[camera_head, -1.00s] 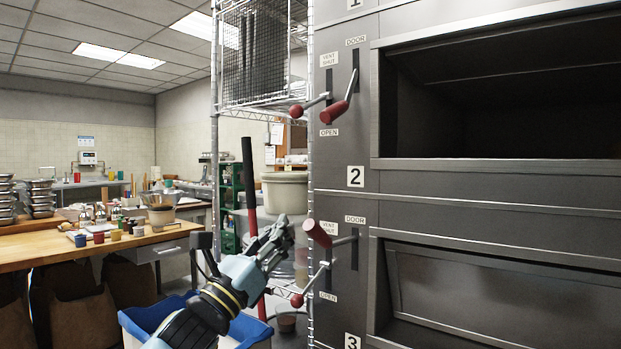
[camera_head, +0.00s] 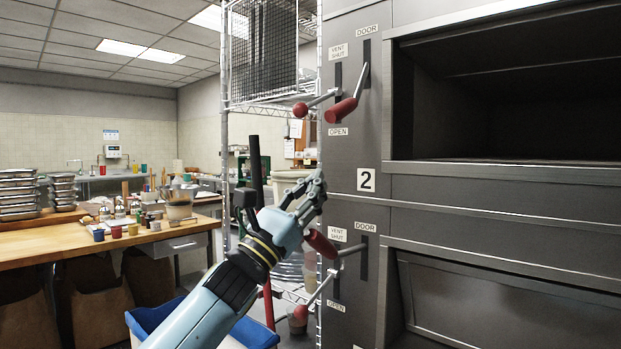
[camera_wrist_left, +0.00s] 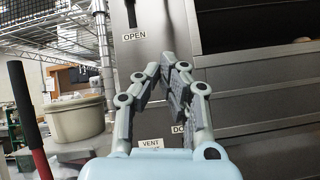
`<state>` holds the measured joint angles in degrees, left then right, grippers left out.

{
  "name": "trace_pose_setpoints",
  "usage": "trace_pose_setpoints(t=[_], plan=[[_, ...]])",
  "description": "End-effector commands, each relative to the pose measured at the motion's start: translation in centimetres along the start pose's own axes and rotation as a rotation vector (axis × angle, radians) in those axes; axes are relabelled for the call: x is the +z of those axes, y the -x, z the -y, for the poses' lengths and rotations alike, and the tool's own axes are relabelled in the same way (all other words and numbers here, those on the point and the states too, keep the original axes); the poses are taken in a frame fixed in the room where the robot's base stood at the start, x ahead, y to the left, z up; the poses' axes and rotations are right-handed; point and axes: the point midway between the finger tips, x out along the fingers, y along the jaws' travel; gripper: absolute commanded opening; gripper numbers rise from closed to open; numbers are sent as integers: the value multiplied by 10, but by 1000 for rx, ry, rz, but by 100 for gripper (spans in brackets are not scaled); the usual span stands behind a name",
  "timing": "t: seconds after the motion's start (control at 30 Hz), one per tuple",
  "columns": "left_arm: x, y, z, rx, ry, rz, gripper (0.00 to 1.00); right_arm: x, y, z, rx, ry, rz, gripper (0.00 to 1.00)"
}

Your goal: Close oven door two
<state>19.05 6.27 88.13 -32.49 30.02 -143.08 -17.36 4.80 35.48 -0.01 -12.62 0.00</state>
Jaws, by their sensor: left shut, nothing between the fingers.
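The number 2 plate (camera_head: 367,180) is on the grey oven front, between an upper and a lower opening. The upper opening (camera_head: 500,110) is dark and uncovered. In the lower opening a tilted panel (camera_head: 480,300) shows. The upper door lever (camera_head: 341,110) has a red grip hanging below its slot. The lower door lever (camera_head: 321,244) also has a red grip, pointing out left. My left gripper (camera_head: 318,188) is shut and empty, left of the number plate and just above the lower lever's grip. It also shows shut in the wrist view (camera_wrist_left: 172,70). My right gripper is out of view.
Vent levers with red knobs (camera_head: 300,110) stick out left of the door levers. A wire rack (camera_head: 228,150) stands left of the oven. A black and red pole (camera_head: 255,165) rises behind my arm. A wooden table (camera_head: 130,240) with pots is at left.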

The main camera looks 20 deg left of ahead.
Motion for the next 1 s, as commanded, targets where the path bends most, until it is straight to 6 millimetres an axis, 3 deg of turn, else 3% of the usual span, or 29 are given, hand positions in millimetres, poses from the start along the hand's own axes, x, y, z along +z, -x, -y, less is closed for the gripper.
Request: trace_pose_setpoints(t=[0.03, 0.3, 0.43, 0.6, 1.0], plan=[[5, -16, -1, 1, 2, 3, 0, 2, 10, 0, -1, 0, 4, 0], [5, -73, -1, 0, 2, 2, 0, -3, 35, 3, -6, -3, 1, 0], [26, -74, -1, 0, 0, 0, 0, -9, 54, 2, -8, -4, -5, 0], [37, -76, 0, 0, 0, 0, 0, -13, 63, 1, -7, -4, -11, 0], [39, -75, 0, 0, 1, 0, 0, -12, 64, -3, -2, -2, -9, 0]])
